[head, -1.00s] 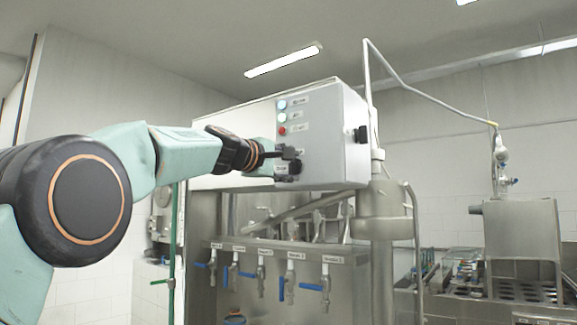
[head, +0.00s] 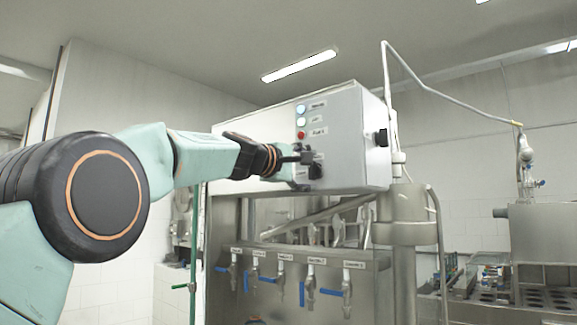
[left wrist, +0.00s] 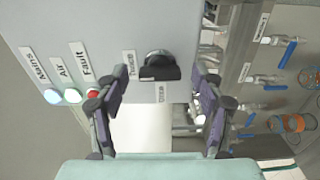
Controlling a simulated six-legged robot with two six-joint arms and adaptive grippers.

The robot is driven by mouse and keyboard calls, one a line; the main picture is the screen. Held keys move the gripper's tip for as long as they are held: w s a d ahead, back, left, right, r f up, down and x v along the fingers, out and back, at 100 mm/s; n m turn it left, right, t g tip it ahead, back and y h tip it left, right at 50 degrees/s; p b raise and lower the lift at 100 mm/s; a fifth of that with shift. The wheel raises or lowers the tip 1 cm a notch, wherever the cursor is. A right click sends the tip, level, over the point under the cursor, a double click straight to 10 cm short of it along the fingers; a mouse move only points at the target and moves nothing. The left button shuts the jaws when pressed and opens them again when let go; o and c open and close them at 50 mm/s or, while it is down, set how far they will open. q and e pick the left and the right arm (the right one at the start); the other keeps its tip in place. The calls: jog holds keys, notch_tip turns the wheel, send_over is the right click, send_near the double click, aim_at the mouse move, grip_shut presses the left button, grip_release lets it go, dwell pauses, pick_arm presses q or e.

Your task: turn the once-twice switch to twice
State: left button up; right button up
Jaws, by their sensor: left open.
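The once-twice switch is a black rotary knob (left wrist: 160,66) on the front of a grey control box (head: 345,120). In the left wrist view a label reading "Once" lies below the knob, and another label, partly hard to read, lies to its left. The knob also shows in the head view (head: 316,171), at the low front of the box. My left gripper (left wrist: 160,112) is open, its two fingers on either side of the knob's line and apart from it in the wrist picture. In the head view my left gripper (head: 303,158) is right at the box face. My right gripper is not in view.
Above the knob sit a red fault light (head: 301,135) and two pale lights. A second black knob (head: 381,138) is on the box's right side. Below hang several blue-handled taps (head: 310,290). A steel machine (head: 535,235) stands at the right.

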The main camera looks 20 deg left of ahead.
pick_arm(q)
jog(key=v, duration=1.1)
jog(key=shift+s, duration=0.25)
jog(key=shift+w, duration=0.2)
jog(key=shift+a+r, duration=0.1)
jog(key=shift+a, duration=0.05)
